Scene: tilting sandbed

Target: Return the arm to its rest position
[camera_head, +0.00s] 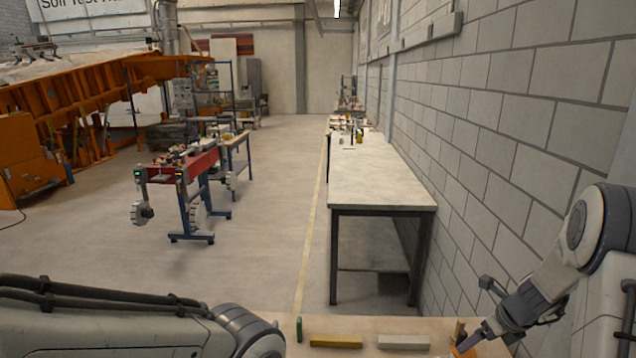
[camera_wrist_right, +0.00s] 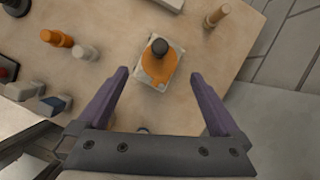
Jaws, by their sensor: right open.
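My right arm (camera_head: 572,245) comes in from the right edge of the head view and reaches down to the table at the bottom. My right gripper (camera_head: 476,340) is low over the table's right part. In the right wrist view its two purple fingers (camera_wrist_right: 160,76) are spread wide with nothing held. An orange object with a dark round top (camera_wrist_right: 157,66) stands on a pale rectangular base, ahead of and between the fingertips, seen from above. My left arm (camera_head: 120,320) crosses the lower left of the head view; its gripper is out of frame.
The wrist view shows an orange peg (camera_wrist_right: 57,38) and a tan peg (camera_wrist_right: 217,15). A brick wall (camera_head: 490,150) runs along the right. Open floor lies left.

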